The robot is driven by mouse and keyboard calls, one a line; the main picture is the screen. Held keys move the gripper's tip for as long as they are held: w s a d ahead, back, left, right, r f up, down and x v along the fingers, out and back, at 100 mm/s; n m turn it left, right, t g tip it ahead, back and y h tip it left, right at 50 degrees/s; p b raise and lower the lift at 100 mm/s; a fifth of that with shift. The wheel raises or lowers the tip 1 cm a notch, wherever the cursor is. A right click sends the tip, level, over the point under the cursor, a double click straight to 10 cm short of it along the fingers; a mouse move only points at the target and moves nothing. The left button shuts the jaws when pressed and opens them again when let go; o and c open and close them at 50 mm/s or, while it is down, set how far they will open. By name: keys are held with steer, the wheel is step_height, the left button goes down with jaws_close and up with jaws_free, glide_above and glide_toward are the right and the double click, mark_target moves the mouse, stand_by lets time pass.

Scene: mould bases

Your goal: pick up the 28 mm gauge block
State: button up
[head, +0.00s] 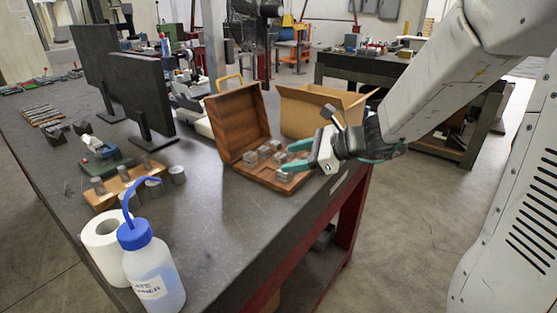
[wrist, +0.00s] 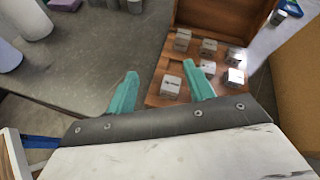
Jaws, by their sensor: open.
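An open wooden case (head: 239,125) stands on the dark bench with its lid raised. Several small grey metal gauge blocks (head: 264,151) sit in its base, and they show in the wrist view (wrist: 182,40) with pale marked faces. The markings are too small to read, so I cannot tell which block is the 28 mm one. My gripper (head: 292,157) is open and empty at the case's right side. In the wrist view its teal fingers (wrist: 161,71) are spread; the nearest block (wrist: 170,86) appears between them, towards the right finger.
A cardboard box (head: 322,110) stands just behind the case. Two dark monitors (head: 132,97), a wash bottle (head: 151,268), a paper roll (head: 104,247) and a wooden tray of metal cylinders (head: 103,200) are to the left. The bench (head: 235,230) in front of the case is clear.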

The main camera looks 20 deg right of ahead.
mark_target(281, 156)
steer(key=w+d+f+m+t, duration=0.1)
steer(key=m, duration=0.1)
steer(key=w+d+f+m+h, duration=0.1)
steer(key=w+d, duration=0.1)
steer(key=w+d+f+m+t, duration=0.1)
steer(key=d+m, duration=0.1)
steer(key=shift+w+f+m+t+h, duration=0.1)
steer(key=shift+w+m+t+h, duration=0.2)
steer(key=shift+w+h, duration=0.1)
steer(key=shift+w+f, duration=0.2)
steer(key=shift+w, duration=0.1)
steer(key=x, duration=0.7)
steer(key=shift+w, duration=0.1)
jaws_close()
steer(key=shift+r, duration=0.1)
